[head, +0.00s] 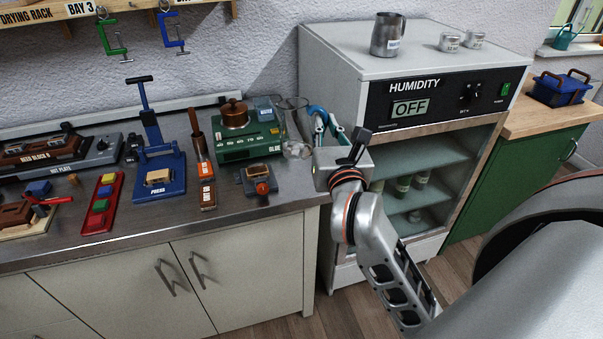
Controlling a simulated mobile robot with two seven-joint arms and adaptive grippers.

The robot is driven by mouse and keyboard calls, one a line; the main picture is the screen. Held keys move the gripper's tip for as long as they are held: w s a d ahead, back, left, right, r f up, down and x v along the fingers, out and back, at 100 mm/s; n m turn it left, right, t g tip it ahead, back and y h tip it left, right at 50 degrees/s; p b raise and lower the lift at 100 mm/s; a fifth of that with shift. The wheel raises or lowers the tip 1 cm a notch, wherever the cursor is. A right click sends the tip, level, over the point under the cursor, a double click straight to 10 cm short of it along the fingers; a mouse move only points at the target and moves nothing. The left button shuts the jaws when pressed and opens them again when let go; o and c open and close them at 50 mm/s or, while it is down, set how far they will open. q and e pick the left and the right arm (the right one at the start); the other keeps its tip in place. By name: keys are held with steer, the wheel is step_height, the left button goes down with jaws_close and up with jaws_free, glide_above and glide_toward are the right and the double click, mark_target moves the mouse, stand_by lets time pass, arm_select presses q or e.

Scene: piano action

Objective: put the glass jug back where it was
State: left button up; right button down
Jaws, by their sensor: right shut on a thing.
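The glass jug (294,118) is a clear vessel at the right end of the steel worktop, just right of the green glue pot unit. My right gripper (322,124) reaches in from the right, with its fingers at the jug's right side, and is shut on the jug. My wrist hides part of the fingers, and I cannot tell whether the jug's base touches the worktop. My left gripper is not in view.
The humidity cabinet (345,62) rises to the right, with a metal pitcher (388,36) on top. A blue press (158,178) stands left.

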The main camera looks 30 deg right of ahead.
steer(key=w+d+r+m+h, duration=0.1)
steer(key=w+d+r+h, duration=0.15)
steer(key=w+r, duration=0.3)
steer(key=shift+y, duration=0.45)
step_height(320, 180, down, 18)
steer(key=b, duration=0.5)
steer(key=shift+s+d, duration=0.1)
steer(key=shift+f+b, duration=0.3)
steer(key=shift+f, duration=0.15)
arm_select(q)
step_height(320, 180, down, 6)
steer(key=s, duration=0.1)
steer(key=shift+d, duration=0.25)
arm_select(e)
steer(key=shift+f, duration=0.15)
steer(key=c, duration=2.2)
jaws_free()
steer(key=shift+f, duration=0.15)
steer(key=shift+o, duration=0.6)
